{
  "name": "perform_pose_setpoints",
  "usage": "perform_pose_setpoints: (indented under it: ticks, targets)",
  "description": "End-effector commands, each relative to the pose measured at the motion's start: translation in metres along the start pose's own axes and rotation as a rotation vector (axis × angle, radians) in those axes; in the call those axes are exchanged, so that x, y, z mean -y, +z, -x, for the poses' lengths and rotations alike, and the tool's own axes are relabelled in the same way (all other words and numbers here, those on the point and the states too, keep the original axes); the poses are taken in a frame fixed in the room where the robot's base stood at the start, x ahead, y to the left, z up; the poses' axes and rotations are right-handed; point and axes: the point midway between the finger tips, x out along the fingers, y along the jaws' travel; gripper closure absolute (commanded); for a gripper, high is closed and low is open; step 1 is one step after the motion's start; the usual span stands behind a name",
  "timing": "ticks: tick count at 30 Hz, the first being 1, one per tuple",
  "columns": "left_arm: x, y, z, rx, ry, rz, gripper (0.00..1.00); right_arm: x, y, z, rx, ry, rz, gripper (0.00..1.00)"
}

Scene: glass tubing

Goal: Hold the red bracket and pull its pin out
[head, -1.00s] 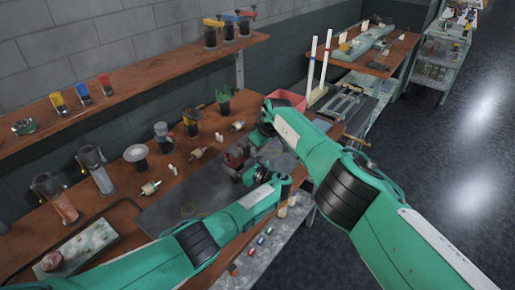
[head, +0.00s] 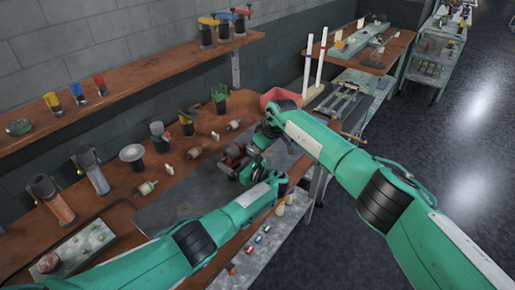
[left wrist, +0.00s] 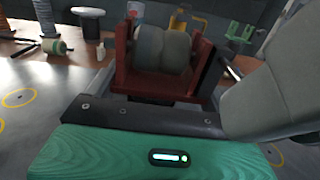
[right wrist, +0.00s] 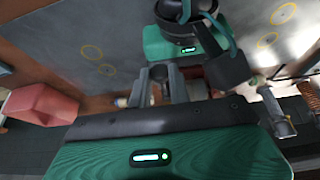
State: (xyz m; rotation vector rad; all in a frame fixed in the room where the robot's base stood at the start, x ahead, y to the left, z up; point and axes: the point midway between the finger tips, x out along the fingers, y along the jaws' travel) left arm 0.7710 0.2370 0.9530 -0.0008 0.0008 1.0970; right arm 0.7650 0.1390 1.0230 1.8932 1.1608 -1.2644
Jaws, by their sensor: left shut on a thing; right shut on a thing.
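The red bracket (head: 233,153) is on the dark mat on the bench in the head view. In the left wrist view the bracket (left wrist: 122,55) is close, with red side walls around grey rounded parts. My left gripper (head: 248,166) is shut on the bracket at its near side. My right gripper (head: 264,132) is just beyond it, to the upper right. In the right wrist view its two grey fingers (right wrist: 160,85) are close together around a small round end, apparently the pin's (right wrist: 158,73). Most of the pin is hidden, so I cannot tell how far it sits in the bracket.
A red bin (head: 279,97) stands beyond my right gripper. Spools (head: 147,188), a white-topped stand (head: 132,153) and several holders stand along the back of the bench. The dark mat (head: 170,211) has bare room left of the bracket.

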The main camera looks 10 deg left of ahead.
Motion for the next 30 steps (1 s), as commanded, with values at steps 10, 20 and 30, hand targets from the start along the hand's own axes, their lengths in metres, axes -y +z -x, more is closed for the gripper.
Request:
perform_pose_setpoints:
  ticks: [10, 20, 30]
  targets:
    - [-0.0031, -0.0028, -0.0023, 0.0, 0.006, -0.006, 0.51, -0.0029, 0.0042, 0.0026, 0.003, 0.007, -0.002, 1.0]
    - [-0.0026, -0.0027, -0.0017, 0.0, 0.005, -0.006, 0.51, -0.0012, 0.0039, 0.0015, 0.003, 0.004, -0.001, 0.57]
    - [-0.0015, -0.0023, -0.0005, -0.001, 0.002, -0.004, 0.51, -0.001, 0.0035, 0.0107, 0.002, 0.003, 0.0, 0.57]
